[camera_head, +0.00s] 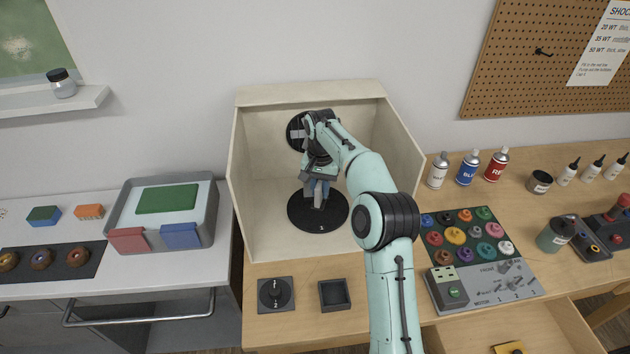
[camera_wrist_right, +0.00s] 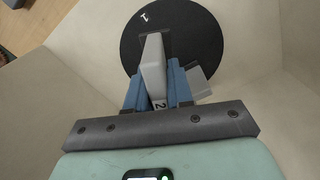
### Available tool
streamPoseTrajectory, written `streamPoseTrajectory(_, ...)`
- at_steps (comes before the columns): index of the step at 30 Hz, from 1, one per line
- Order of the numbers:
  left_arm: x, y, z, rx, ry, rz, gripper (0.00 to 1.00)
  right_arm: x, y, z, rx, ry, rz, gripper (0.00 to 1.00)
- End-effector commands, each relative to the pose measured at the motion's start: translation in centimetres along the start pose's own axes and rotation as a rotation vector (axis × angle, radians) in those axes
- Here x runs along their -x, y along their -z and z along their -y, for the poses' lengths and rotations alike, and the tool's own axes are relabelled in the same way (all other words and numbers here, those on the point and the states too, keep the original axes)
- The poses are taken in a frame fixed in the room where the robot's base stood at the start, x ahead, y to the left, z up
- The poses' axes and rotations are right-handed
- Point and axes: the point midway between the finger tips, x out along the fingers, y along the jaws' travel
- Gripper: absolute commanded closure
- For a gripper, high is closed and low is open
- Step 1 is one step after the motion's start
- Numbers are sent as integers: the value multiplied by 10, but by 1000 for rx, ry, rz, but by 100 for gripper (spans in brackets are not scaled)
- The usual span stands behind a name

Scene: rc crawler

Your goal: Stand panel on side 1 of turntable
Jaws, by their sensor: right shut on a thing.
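The black round turntable (camera_head: 301,220) lies on the floor of a cream open-front booth; a white mark shows near its front edge. In the right wrist view the turntable (camera_wrist_right: 205,30) carries a white "1" near its rim. My right gripper (camera_head: 318,190) is over the turntable, its blue fingers pointing down. It is shut on a pale grey panel (camera_wrist_right: 153,65), held on edge between the fingers. A "2" shows near the panel's lower end in that view. Whether the panel touches the turntable I cannot tell. My left gripper is not in view.
The booth (camera_head: 408,150) has walls close on both sides and behind. A black disc (camera_head: 294,131) at its back is partly hidden by my arm. A black knob plate (camera_head: 275,294) and a square dark tray (camera_head: 335,294) lie in front. Spray cans (camera_head: 467,168) stand right.

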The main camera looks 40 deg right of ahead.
Motion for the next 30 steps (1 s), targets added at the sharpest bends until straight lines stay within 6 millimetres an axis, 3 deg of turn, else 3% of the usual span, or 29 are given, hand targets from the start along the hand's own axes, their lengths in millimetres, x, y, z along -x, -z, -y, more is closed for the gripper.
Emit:
streamPoseTrajectory(15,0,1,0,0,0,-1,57,-51,0,0,1,0,1,100)
streamPoseTrajectory(30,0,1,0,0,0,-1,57,-58,0,0,1,0,0,100)
